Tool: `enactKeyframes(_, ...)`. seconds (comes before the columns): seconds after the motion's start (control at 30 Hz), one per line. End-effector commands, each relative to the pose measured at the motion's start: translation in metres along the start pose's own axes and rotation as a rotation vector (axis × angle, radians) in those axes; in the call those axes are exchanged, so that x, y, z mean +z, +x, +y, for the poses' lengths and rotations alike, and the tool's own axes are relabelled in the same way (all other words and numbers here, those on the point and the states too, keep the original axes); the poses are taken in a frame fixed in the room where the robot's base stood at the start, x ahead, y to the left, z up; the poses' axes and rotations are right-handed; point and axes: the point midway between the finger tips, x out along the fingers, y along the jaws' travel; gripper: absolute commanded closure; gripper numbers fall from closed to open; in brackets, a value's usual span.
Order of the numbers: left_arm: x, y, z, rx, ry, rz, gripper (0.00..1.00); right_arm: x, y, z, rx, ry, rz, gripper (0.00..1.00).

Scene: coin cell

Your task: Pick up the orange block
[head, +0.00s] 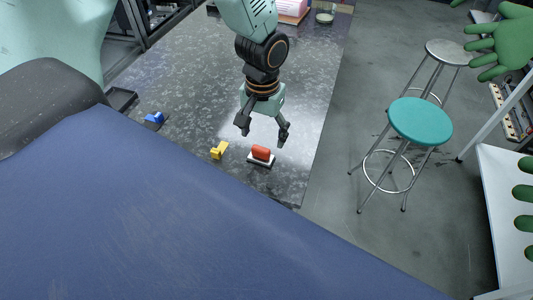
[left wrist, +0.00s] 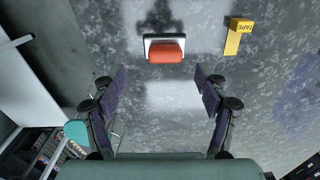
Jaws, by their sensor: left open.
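The orange block (head: 261,153) is a small rounded red-orange piece on a small dark and white base, on the grey speckled counter (head: 195,75). It also shows in the left wrist view (left wrist: 165,53), at the top centre with its pale base (left wrist: 165,38) behind it. My left gripper (head: 264,140) is open and empty, pointing down above the counter near the block. In the left wrist view its two fingers (left wrist: 161,83) are spread wide, and the block lies beyond them, between their lines. My right gripper is not in view.
A yellow piece marked TAPE (head: 219,150) lies left of the block; it also shows in the left wrist view (left wrist: 238,36). A blue object (head: 154,118) is farther left. A teal stool (head: 420,121) stands right of the counter.

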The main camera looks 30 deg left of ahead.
Motion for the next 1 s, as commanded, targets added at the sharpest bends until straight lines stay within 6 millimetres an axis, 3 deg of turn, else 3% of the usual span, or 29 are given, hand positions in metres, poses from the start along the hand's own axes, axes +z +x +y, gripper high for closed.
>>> enactKeyframes(0.5,-0.003,0.061,-0.003,0.0,0.003,0.001,0.26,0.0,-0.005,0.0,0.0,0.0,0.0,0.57)
enactKeyframes(0.83,-0.004,0.066,-0.001,0.001,0.004,0.002,0.27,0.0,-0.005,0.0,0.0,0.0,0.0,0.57)
enactKeyframes(1.0,-0.004,0.065,-0.001,0.001,0.004,0.002,0.42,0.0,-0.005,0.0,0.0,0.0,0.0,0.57)
